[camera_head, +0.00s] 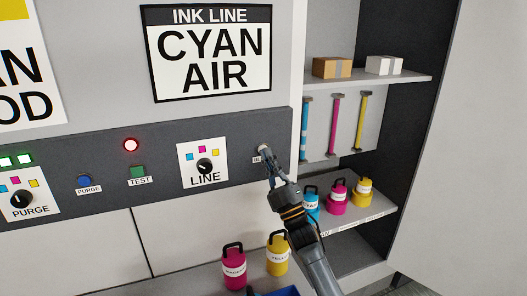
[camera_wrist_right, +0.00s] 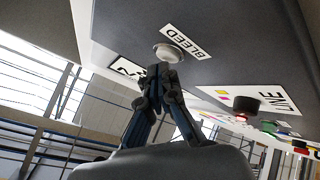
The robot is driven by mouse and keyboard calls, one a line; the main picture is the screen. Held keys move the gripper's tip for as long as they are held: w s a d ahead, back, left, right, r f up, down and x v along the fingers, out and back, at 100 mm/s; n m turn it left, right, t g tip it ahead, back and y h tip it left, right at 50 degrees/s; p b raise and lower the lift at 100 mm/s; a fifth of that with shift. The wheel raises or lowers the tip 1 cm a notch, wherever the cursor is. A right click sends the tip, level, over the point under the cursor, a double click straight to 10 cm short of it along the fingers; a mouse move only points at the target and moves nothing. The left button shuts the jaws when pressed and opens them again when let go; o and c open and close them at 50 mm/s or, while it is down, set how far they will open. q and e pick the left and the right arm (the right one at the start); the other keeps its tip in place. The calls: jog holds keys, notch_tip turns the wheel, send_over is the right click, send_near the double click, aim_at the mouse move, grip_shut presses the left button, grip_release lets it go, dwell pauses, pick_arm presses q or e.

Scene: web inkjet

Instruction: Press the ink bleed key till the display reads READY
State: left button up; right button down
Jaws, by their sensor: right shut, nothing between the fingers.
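The ink line display (camera_head: 212,52) on the wall reads CYAN AIR. The bleed key is a pale round button (camera_wrist_right: 168,53) on the dark panel (camera_head: 110,178), beside a white BLEED label (camera_wrist_right: 186,42). My right gripper (camera_head: 266,157) is shut and empty, reaching up to the right end of the panel. In the right wrist view its fingertips (camera_wrist_right: 159,72) are right at the key; I cannot tell if they touch it or if it is pushed in. In the head view the gripper covers most of the label. My left gripper is not in view.
A LINE knob (camera_head: 205,165), a green TEST button (camera_head: 137,171), a blue PURGE button (camera_head: 84,181) and a lit red lamp (camera_head: 131,145) share the panel. Shelves with colored bottles (camera_head: 338,197) and boxes (camera_head: 332,67) stand right. Magenta (camera_head: 234,270) and yellow bottles (camera_head: 277,256) stand below.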

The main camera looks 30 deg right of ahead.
jog(key=shift+w+b, duration=0.4)
jog(key=shift+w, duration=0.05)
dwell(0.3)
jog(key=shift+s, duration=0.15)
jog(key=shift+s+p, duration=0.45)
jog(key=shift+s, duration=0.25)
jog(key=s, duration=0.1)
jog(key=s+p, duration=0.1)
jog(key=s, duration=0.1)
jog(key=s+p, duration=0.1)
jog(key=s, duration=0.1)
jog(key=shift+a, duration=0.25)
dwell(0.8)
